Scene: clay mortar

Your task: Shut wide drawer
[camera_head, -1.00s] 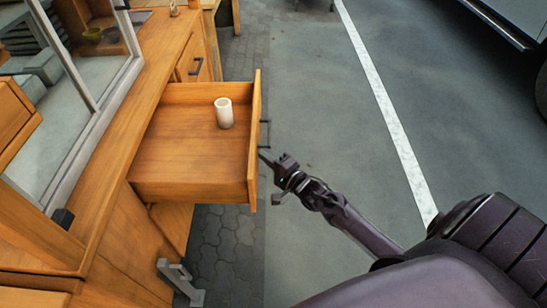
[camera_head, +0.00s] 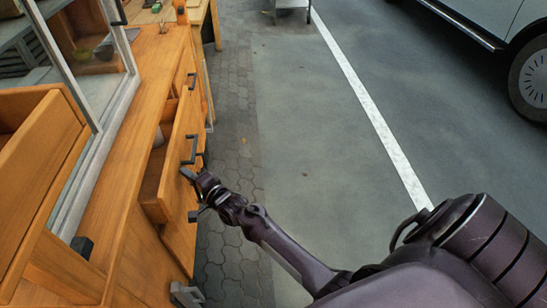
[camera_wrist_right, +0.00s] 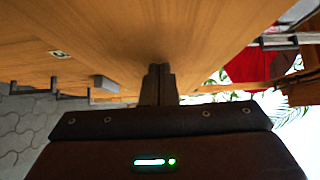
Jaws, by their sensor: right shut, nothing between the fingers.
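My left gripper is not in view.
The wooden counter (camera_head: 125,165) runs along the left beside a framed window. More handled drawer fronts are close to the wide drawer. The paved ground (camera_head: 300,130) to the right is open, with a white line and a parked vehicle (camera_head: 480,30) farther right.

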